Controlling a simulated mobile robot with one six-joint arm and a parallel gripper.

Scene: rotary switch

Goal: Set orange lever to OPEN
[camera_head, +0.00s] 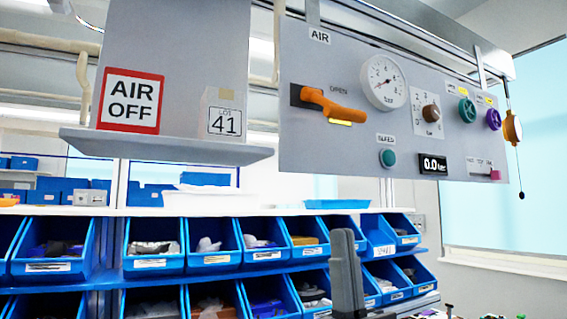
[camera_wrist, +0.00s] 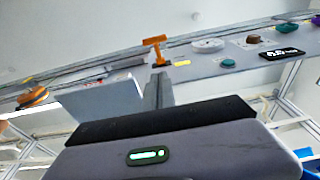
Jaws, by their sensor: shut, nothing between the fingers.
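The orange lever (camera_head: 334,105) is mounted on the grey AIR panel (camera_head: 300,150). Its handle points right and slightly down from a dark mount, just under the word OPEN (camera_head: 338,91) and above a yellow label (camera_head: 340,123). In the wrist view the lever (camera_wrist: 155,43) shows just beyond my fingertips. My gripper (camera_wrist: 158,82) is shut and empty, with its fingers together and pointing at the lever; the picture does not show contact. In the head view a dark grey upright part, likely my gripper (camera_head: 345,250), is below the panel, apart from the lever.
Right of the lever are a round gauge (camera_head: 384,81), a brown knob (camera_head: 431,113), teal and purple knobs and a display reading 0.0 (camera_head: 433,164). An AIR OFF sign (camera_head: 131,100) stands on a shelf (camera_head: 165,145) at left. Blue bins (camera_head: 210,240) fill the racks below.

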